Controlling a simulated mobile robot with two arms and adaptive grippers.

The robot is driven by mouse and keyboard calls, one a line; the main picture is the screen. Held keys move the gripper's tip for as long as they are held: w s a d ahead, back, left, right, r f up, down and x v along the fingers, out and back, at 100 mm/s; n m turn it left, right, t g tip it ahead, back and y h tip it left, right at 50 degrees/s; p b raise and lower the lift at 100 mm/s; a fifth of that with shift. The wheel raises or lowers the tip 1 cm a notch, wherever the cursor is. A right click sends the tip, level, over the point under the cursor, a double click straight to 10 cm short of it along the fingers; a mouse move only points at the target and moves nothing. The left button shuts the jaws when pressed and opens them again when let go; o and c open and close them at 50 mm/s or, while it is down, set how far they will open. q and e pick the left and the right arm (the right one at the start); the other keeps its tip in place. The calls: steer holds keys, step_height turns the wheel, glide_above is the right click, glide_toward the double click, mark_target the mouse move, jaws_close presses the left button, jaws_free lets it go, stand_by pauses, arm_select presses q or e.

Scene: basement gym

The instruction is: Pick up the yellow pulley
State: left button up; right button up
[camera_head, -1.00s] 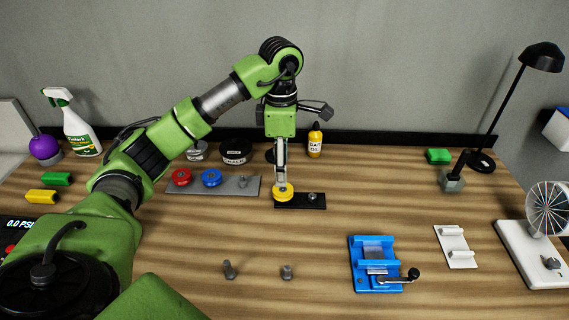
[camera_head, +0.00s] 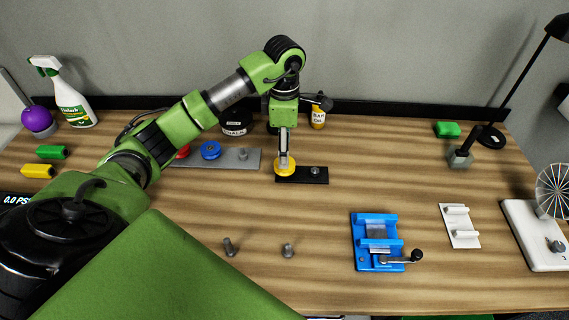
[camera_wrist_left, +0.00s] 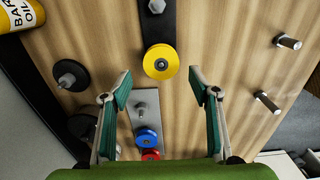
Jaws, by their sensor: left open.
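The yellow pulley (camera_head: 285,166) sits at the left end of a black plate (camera_head: 315,175) near the back middle of the table. In the left wrist view the yellow pulley (camera_wrist_left: 161,61) lies flat, ahead of and between the two fingers. My left gripper (camera_head: 284,158) points down over the pulley in the head view. In the left wrist view my left gripper (camera_wrist_left: 160,80) has its fingers spread wide, with nothing held between them. Whether the fingertips reach the pulley's height I cannot tell. My right gripper is not in view.
A grey plate (camera_head: 222,160) with a blue pulley (camera_head: 211,150) and a red pulley (camera_head: 183,152) lies left of the black plate. An oil bottle (camera_head: 318,117) stands behind. A blue vise (camera_head: 377,242) and two bolts (camera_head: 229,247) (camera_head: 288,251) are nearer.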

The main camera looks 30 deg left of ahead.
arm_select(q)
step_height(320, 180, down, 4)
steer(key=shift+s+f+p, duration=0.1)
steer(key=shift+f+p, duration=0.05)
steer(key=shift+p, duration=0.85)
steer(key=shift+f, duration=0.3)
steer(key=c, duration=1.2)
steer(key=shift+r, duration=0.1)
